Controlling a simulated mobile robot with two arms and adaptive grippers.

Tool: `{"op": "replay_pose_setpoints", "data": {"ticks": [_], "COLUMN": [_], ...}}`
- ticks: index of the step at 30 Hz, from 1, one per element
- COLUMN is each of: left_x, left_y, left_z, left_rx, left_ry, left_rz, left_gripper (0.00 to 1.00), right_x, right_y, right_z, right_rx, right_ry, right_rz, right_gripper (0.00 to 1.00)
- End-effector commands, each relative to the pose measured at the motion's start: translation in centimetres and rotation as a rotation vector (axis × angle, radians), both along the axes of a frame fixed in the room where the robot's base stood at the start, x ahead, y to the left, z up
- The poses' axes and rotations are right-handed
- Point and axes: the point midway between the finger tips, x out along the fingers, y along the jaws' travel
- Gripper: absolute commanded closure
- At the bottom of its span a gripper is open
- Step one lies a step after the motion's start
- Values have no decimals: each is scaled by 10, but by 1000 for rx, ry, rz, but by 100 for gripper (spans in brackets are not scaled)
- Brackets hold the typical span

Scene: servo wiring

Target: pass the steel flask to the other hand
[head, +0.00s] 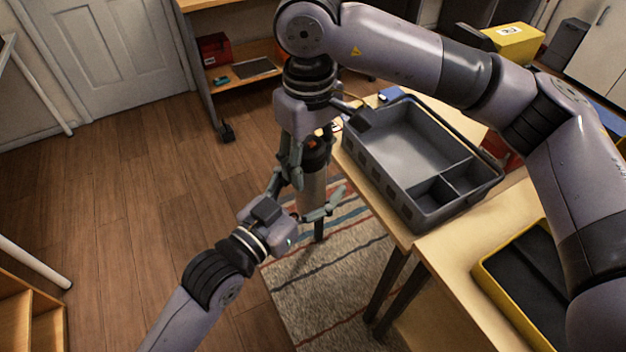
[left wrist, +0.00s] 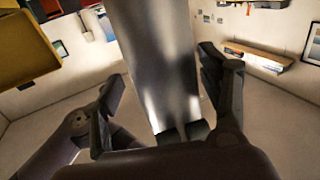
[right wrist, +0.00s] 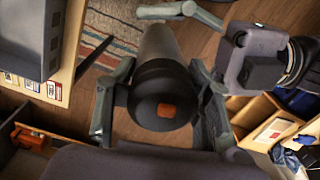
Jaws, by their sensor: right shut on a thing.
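The steel flask (head: 314,190) hangs roughly upright beside the table's left edge, its black cap with an orange mark uppermost. My right gripper (head: 306,160) is shut on its upper end from above; the cap (right wrist: 160,90) sits between its fingers in the right wrist view. My left gripper (head: 308,196) reaches in from the lower left, below the right one, with its fingers spread on either side of the flask body. In the left wrist view the body (left wrist: 155,60) stands between the open left fingers (left wrist: 168,100), with gaps visible at both sides.
A grey compartment bin (head: 405,150) stands on the wooden table (head: 440,237) just right of the flask. A yellow-rimmed tray (head: 484,283) lies nearer on the right. A striped rug (head: 330,280) and open wooden floor lie below and to the left.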

Motion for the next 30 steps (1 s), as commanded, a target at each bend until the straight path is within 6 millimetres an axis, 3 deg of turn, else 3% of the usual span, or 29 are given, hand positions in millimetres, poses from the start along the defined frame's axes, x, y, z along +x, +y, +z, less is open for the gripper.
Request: {"op": "replay_pose_setpoints", "data": {"ticks": [29,30], "left_x": [-3,-3], "left_y": [-3,-3], "left_z": [2,4], "left_rx": [-6,-8], "left_ry": [0,-4], "left_rz": [-8,-8], "left_gripper": [98,99], "right_x": [1,1], "right_y": [3,3], "right_z": [1,2], "right_rx": [9,9], "right_ry": [-7,-7], "right_rz": [1,1], "right_gripper": [100,53]}}
